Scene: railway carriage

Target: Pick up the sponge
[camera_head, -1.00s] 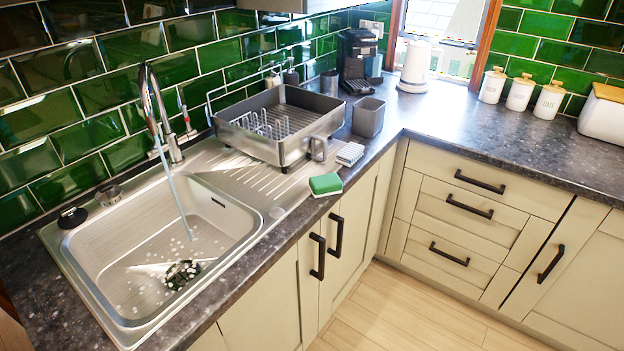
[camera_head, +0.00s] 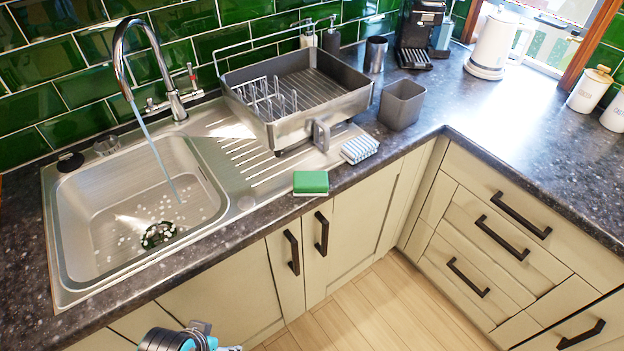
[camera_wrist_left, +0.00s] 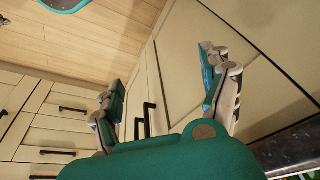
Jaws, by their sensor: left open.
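The sponge (camera_head: 311,183) is a small block with a green top and a pale lower layer. It lies flat on the front edge of the worktop, right of the sink, in the head view. My left gripper shows in the left wrist view (camera_wrist_left: 165,92), its two fingers spread wide with nothing between them, in front of the cupboard doors. In the head view only a part of my left arm shows at the bottom edge, below and left of the sponge. The sponge is not in the left wrist view. My right gripper is not in view.
The sink (camera_head: 130,205) with running water is on the left. A dish rack (camera_head: 300,100) stands behind the sponge. A striped folded cloth (camera_head: 360,149) lies to its right, with a grey bin (camera_head: 401,104) beyond. Door handles (camera_head: 321,234) stick out below the worktop.

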